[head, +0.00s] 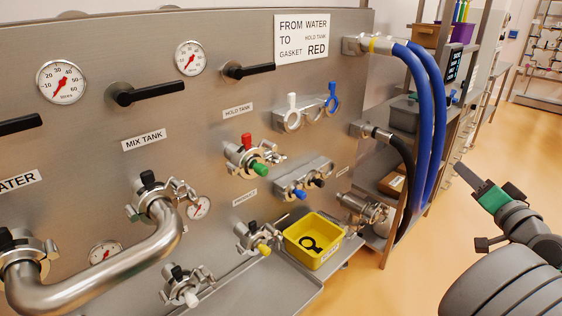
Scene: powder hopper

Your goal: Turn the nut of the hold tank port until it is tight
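The hold tank port (245,158) is a steel clamped fitting on the panel, below the HOLD TANK label (238,111). A red knob (246,140) is on its top and a green knob (258,169) faces front. A small metal piece at its right side (276,156) looks like the clamp's nut; how tight it is cannot be told. My gripper (466,175) is at the right over the floor, far from the port, with a dark, green-banded end. I see nothing in it, and its opening cannot be made out.
A bent steel pipe (110,268) joins the water and mix tank ports at lower left. A yellow bin (313,240) with a black ring sits below the hold tank port. Blue hoses (428,110) and a black hose (404,175) hang at the panel's right. Orange floor (400,285) is clear.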

